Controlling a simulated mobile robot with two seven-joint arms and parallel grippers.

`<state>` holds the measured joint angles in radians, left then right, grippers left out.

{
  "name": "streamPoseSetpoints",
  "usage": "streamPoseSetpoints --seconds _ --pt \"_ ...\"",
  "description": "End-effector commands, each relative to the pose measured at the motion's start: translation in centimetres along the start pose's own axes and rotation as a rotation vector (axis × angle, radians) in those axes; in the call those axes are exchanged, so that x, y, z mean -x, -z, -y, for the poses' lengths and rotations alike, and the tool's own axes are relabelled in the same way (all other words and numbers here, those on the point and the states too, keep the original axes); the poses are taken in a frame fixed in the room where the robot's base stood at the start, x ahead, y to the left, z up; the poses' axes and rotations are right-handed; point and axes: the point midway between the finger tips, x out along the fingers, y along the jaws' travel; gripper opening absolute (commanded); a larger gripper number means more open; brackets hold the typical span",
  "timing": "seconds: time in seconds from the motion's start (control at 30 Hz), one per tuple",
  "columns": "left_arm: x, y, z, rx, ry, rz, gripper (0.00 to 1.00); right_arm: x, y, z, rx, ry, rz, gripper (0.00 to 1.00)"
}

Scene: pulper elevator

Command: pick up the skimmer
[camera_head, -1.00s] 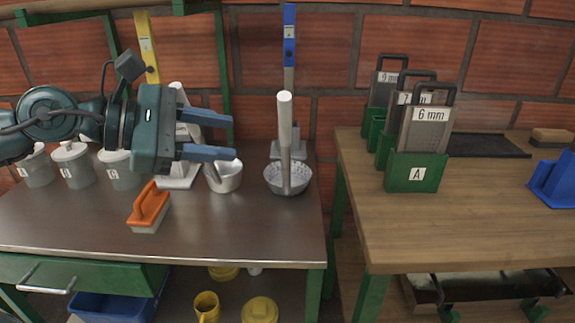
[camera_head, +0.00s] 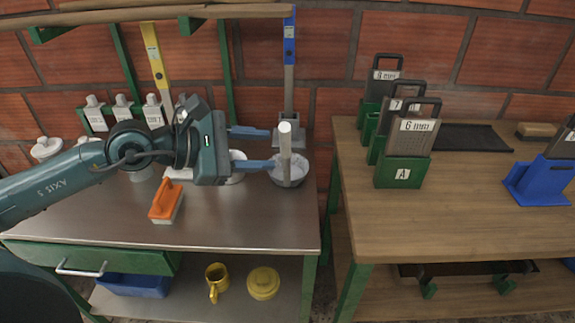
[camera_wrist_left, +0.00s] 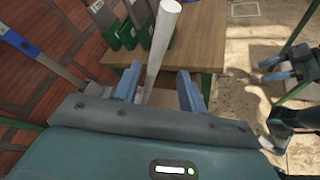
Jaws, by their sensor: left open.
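The skimmer (camera_head: 285,150) stands at the right end of the steel table, its pale handle upright and its perforated bowl low on the tabletop. My left gripper (camera_head: 262,148) is open and level, its blue fingers pointing right toward the handle. In the left wrist view the skimmer's handle (camera_wrist_left: 160,45) rises ahead, and its lower part shows between the two fingertips of the left gripper (camera_wrist_left: 158,85). I cannot tell whether a finger touches it. My right gripper is not in the head view; blue fingers at the right of the wrist view (camera_wrist_left: 285,72) appear to be mine.
An orange brush (camera_head: 166,201) lies on the steel table (camera_head: 240,220) below my left arm. A white pot (camera_head: 236,168) is partly hidden behind the gripper. A blue-marked upright tool (camera_head: 289,70) stands behind the skimmer. Green-based sieve plates (camera_head: 403,172) stand on the wooden table.

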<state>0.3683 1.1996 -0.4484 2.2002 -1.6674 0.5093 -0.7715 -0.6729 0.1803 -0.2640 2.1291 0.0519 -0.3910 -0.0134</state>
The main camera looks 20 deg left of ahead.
Motion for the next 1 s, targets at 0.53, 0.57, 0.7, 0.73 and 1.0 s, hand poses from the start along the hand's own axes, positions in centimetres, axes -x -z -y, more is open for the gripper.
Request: streamPoseSetpoints --seconds 0.53,0.57,0.7,0.73,1.0 --pt "-5.0 -1.4 -0.8 0.001 0.001 0.001 0.41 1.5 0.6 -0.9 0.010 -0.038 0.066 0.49" --pt "-5.2 -1.3 -0.7 0.001 0.001 0.001 0.41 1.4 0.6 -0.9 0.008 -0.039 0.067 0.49" --pt "-5.3 -1.2 -0.6 0.000 0.001 -0.001 0.41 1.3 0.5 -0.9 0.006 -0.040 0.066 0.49" --pt "-5.3 -1.2 -0.6 0.000 0.001 -0.001 0.41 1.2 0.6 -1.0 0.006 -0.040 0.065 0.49" --pt "-5.2 -1.2 -0.7 0.000 0.001 0.000 0.24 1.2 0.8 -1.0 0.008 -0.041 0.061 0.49"
